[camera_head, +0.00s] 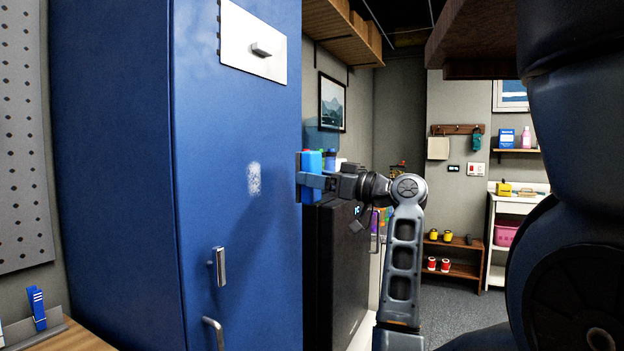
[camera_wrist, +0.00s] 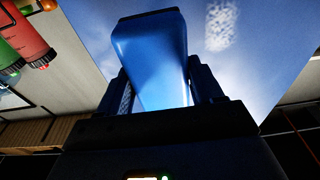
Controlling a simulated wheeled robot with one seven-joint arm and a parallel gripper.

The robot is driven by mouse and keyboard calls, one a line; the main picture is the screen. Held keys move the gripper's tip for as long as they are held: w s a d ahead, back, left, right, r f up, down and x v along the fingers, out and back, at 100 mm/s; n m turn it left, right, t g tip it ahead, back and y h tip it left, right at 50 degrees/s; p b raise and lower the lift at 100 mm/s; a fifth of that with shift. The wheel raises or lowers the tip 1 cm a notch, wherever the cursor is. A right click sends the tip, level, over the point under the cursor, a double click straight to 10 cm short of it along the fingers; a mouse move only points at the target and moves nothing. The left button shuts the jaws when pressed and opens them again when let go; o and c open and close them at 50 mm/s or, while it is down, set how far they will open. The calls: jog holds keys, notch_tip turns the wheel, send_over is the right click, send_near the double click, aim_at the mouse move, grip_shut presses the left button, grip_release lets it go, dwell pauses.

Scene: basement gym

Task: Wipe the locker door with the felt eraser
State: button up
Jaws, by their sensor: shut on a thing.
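The blue locker door (camera_head: 235,120) stands at the left centre, with a chalky white smudge (camera_head: 254,178) above its handles. The smudge also shows in the wrist view (camera_wrist: 221,26), up and right of the eraser. The felt eraser (camera_head: 312,161) is a blue block, also large in the wrist view (camera_wrist: 150,60). My gripper (camera_head: 312,181) is shut on it, at the right edge of the door in the head view. The eraser's felt face is mostly hidden, and I cannot tell whether it touches the door.
A white plate (camera_head: 235,38) with a small knob is on the upper door. Two metal handles (camera_head: 220,267) stick out lower down. A dark cabinet (camera_head: 335,260) stands right of the locker, below my arm. A wooden shelf (camera_head: 345,32) hangs above. Carpet floor (camera_head: 450,322) is open at right.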

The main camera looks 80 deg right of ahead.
jog(key=shift+s, duration=0.1)
jog(key=v, duration=0.2)
jog(key=shift+s+a+r, duration=0.15)
jog(key=shift+s, duration=0.25)
jog(key=shift+a, duration=0.1)
jog(key=w+a+n+y+p, duration=0.1)
jog(key=w+a+n, duration=0.3)
jog(key=a+n, duration=0.5)
jog(key=shift+a+n, duration=0.3)
jog(key=shift+a, duration=0.55)
jog(key=shift+w+a+r+y, duration=0.1)
jog(key=shift+w+a+y, duration=0.05)
jog(key=shift+w+y, duration=0.25)
jog(key=shift+w+d+p, duration=0.2)
jog(key=shift+w+p, duration=0.05)
jog(key=shift+w, duration=0.5)
jog(key=shift+w+d+p, duration=0.2)
jog(key=shift+w, duration=0.6)
jog(key=shift+w+d+p, duration=0.2)
jog(key=shift+w+p, duration=0.05)
jog(key=shift+w, duration=0.7)
